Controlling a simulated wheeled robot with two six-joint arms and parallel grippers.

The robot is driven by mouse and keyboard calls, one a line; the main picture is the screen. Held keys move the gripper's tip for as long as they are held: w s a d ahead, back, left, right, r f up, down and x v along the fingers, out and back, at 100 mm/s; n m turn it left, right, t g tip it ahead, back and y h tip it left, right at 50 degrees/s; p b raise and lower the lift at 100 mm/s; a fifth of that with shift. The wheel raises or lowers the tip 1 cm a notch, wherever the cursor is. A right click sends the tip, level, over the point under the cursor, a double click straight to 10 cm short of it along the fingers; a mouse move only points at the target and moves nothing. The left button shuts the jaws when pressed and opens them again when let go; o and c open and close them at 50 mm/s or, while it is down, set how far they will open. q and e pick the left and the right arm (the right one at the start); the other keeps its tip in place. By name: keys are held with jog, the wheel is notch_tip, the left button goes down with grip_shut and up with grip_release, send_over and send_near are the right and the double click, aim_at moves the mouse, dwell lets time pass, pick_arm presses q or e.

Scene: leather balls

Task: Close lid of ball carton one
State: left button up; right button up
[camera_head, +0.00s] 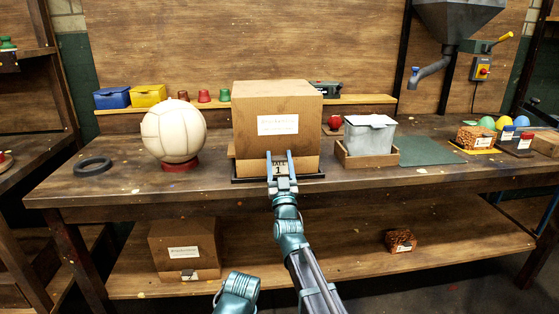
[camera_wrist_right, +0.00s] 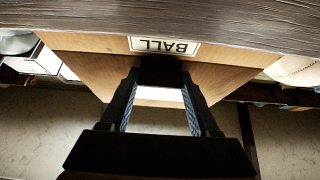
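A large brown ball carton (camera_head: 277,115) stands on a dark mat at the middle of the bench. Its tall upper part has a white label and sits over a lighter lower band (camera_head: 306,165). Whether this upper part is fully seated cannot be told. In the right wrist view, the fingers (camera_wrist_right: 160,90) point at the carton's front, near an upside-down BALL label (camera_wrist_right: 164,46). Whether they touch it is unclear. My left gripper is not in view.
A white ball (camera_head: 173,132) on a red ring stands left of the carton, with a black ring (camera_head: 92,166) beyond it. A grey box (camera_head: 371,137) in a wooden tray stands close on the right. The bench front before the carton is clear.

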jog(key=o, duration=0.4)
jog(key=shift+w+f, duration=0.25)
jog(key=shift+w, duration=0.35)
jog(key=shift+s+f+b, duration=0.4)
jog(key=shift+s+f, duration=0.1)
jog(key=b+v, duration=0.2)
jog(key=v, duration=0.2)
jog(key=b+v, duration=0.2)
jog(key=v, duration=0.2)
jog(key=r+b+v, duration=0.1)
jog(key=b+v, duration=0.1)
jog(key=v, duration=0.3)
jog(key=shift+s, duration=0.4)
jog(key=shift+w+r, duration=0.1)
jog(key=p+x, duration=0.2)
jog(key=x, duration=0.2)
jog(key=p+x, duration=0.2)
jog(key=x, duration=0.2)
jog(key=p+x, duration=0.2)
jog(key=x, duration=0.2)
jog(key=shift+w+f, duration=0.2)
jog(key=shift+f, duration=0.2)
jog(key=shift+w+r, duration=0.2)
jog(key=shift+w, duration=0.25)
